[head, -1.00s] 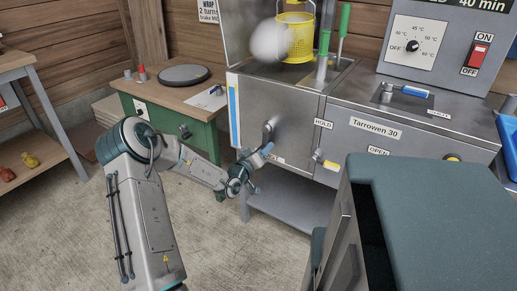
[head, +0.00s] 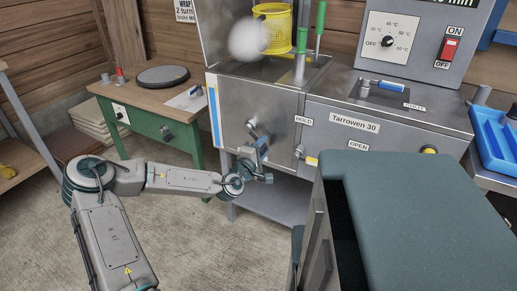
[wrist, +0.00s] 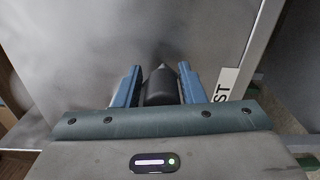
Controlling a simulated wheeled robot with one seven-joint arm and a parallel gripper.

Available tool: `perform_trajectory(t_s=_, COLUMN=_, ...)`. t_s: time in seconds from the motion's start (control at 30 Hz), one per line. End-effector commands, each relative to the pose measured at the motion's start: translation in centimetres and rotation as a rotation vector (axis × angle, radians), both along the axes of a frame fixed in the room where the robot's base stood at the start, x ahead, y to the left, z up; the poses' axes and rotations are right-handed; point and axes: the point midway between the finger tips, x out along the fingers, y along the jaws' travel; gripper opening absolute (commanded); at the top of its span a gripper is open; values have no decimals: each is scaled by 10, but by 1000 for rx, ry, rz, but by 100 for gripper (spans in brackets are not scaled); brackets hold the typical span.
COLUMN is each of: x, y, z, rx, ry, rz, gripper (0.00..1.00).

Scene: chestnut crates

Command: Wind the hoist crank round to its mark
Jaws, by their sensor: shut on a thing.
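The hoist crank (head: 252,127) sits on the front of the steel tank (head: 228,118), at its left part. My gripper (head: 262,152) is at the crank's outer end, below and right of the hub in the head view. In the wrist view the two blue fingers (wrist: 158,88) are shut on the dark, rounded crank handle (wrist: 160,86), one on each side. The yellow basket (head: 273,30) hangs above the open tank. I cannot make out the crank's mark.
A HOLD label (head: 303,120) is right of the crank. A green bench (head: 160,133) with a round dark plate stands to the left. A large dark green block (head: 410,215) fills the lower right. Bare floor lies at the front left.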

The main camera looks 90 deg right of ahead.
Motion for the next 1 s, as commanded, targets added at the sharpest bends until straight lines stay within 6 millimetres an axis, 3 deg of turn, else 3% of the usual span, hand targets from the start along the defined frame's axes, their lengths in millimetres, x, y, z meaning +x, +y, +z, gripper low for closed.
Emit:
perform_trajectory(t_s=0.5, x=-10, y=5, z=27, rx=164, ry=353, rz=5, gripper=0)
perform_trajectory(t_s=1.0, x=-12, y=6, z=33, rx=208, ry=443, rz=4, gripper=0)
